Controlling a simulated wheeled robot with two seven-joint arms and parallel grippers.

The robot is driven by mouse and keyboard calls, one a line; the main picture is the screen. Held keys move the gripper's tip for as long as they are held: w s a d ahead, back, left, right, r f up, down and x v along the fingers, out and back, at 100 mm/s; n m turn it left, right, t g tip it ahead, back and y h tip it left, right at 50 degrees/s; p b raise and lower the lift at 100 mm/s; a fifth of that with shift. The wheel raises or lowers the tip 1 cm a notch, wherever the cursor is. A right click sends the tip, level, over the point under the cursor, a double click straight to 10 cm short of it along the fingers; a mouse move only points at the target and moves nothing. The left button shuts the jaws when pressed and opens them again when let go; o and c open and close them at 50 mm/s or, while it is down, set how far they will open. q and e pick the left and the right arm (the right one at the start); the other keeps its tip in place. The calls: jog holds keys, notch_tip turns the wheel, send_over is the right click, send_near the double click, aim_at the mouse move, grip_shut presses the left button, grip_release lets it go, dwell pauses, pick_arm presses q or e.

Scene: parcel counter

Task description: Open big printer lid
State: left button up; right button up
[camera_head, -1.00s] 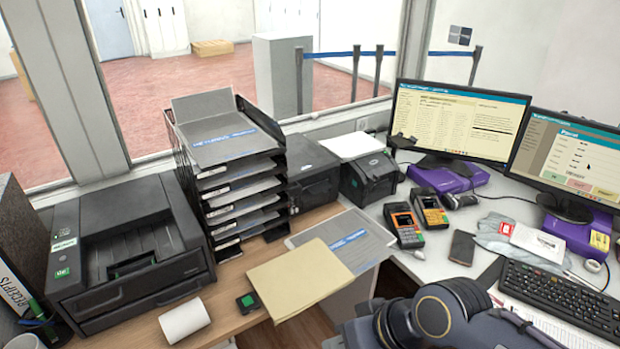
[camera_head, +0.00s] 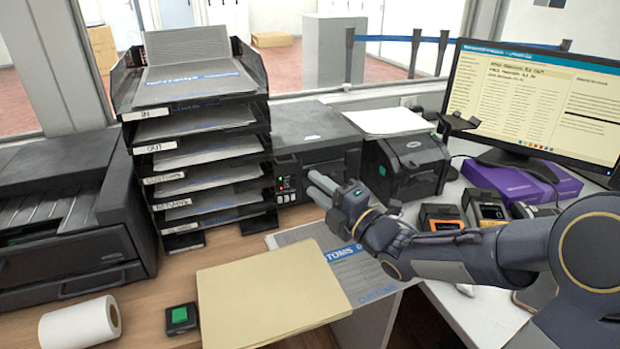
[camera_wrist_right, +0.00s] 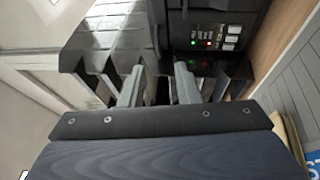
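A black printer (camera_head: 312,135) with a flat top stands behind and right of the paper tray stack; its lid looks closed. Its front panel with small lit buttons shows in the wrist view (camera_wrist_right: 215,35). A wider dark printer (camera_head: 70,270) stands at the far left, partly cut off. I cannot tell for sure which is the big printer. My right gripper (camera_head: 322,188) is in front of the middle printer, by its panel. In the wrist view its two fingers (camera_wrist_right: 158,88) are apart with nothing held between them. My left gripper is not in view.
The tall letter tray stack (camera_head: 205,150) stands directly left of the gripper. A small label printer (camera_head: 412,165) is to its right. A yellow envelope (camera_head: 265,295), a paper roll (camera_head: 80,322) and a small green-topped box (camera_head: 181,318) lie on the wooden counter in front.

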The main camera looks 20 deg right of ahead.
jog(key=x, duration=0.7)
jog(key=shift+w+a+r, duration=0.2)
jog(key=shift+w+a, duration=0.1)
grip_shut()
